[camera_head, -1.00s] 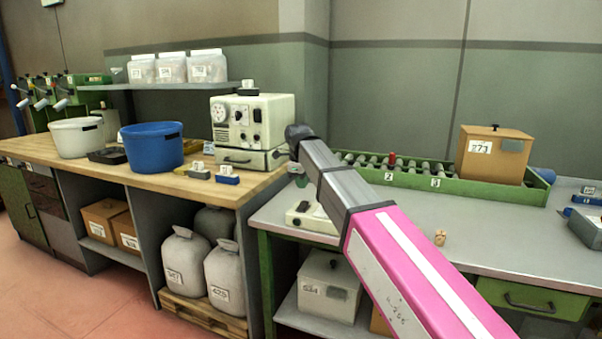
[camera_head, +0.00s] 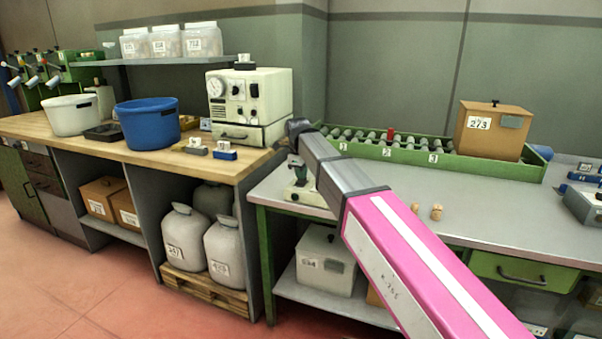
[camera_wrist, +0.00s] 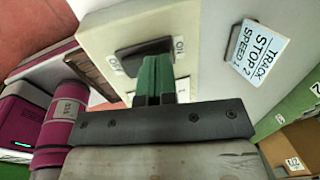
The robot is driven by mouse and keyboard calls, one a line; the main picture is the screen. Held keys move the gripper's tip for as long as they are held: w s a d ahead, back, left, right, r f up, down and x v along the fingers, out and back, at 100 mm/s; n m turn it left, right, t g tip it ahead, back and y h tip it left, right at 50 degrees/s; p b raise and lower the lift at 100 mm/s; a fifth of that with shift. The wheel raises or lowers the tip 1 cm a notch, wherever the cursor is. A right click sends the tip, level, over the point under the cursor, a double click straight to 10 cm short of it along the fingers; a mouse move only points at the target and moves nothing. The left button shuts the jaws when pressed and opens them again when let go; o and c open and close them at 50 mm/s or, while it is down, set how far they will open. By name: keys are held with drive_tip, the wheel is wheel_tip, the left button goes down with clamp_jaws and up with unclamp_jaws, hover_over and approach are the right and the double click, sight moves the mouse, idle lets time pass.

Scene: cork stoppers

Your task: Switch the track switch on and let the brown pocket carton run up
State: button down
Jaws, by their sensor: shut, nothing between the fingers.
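The track switch is a black rocker (camera_wrist: 140,54) on a cream box, between OFF and ON marks, in the wrist view. In the head view the cream switch box (camera_head: 305,196) stands at the left end of the grey bench, under my arm's end. A brown carton (camera_head: 480,140) marked 273 stands at the right end of the green roller track (camera_head: 400,153).
A red piece (camera_head: 390,135) stands at the track between marks 2 and 3. Two small corks (camera_head: 437,211) lie on the grey bench (camera_head: 490,215) beside my arm. A cream machine (camera_head: 250,100) and a blue tub (camera_head: 148,125) stand on the wooden bench to the left.

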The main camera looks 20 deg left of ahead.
drive_tip(key=shift+s+f, duration=0.2)
drive_tip(key=shift+f, duration=0.05)
drive_tip(key=shift+s+r, duration=0.1)
drive_tip(key=shift+s, duration=0.6)
drive_tip(key=shift+w+r, duration=0.1)
